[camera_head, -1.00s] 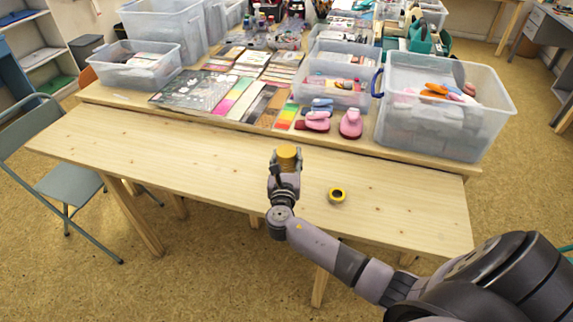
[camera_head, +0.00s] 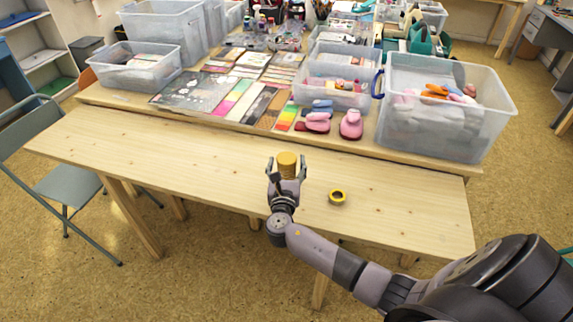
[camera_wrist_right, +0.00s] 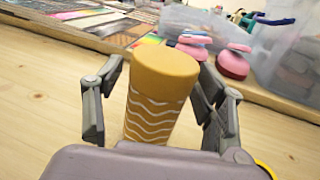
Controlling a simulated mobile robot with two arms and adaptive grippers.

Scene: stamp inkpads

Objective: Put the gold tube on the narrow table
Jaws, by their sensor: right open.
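The gold tube (camera_head: 287,162) stands upright on the narrow table (camera_head: 160,150), near its middle. In the right wrist view the gold tube (camera_wrist_right: 158,95) shows a plain gold top and white wavy lines on its side. My right gripper (camera_head: 286,164) is open, with one finger on each side of the tube. In the right wrist view the right gripper's fingers (camera_wrist_right: 158,100) stand apart from the tube, with gaps showing. The tube's base is partly hidden by the gripper's body. My left gripper is not in view.
Behind, a wider table holds pink punches (camera_head: 351,124), colored sheets (camera_head: 240,98) and clear bins (camera_head: 440,115). The narrow table's left part is bare.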

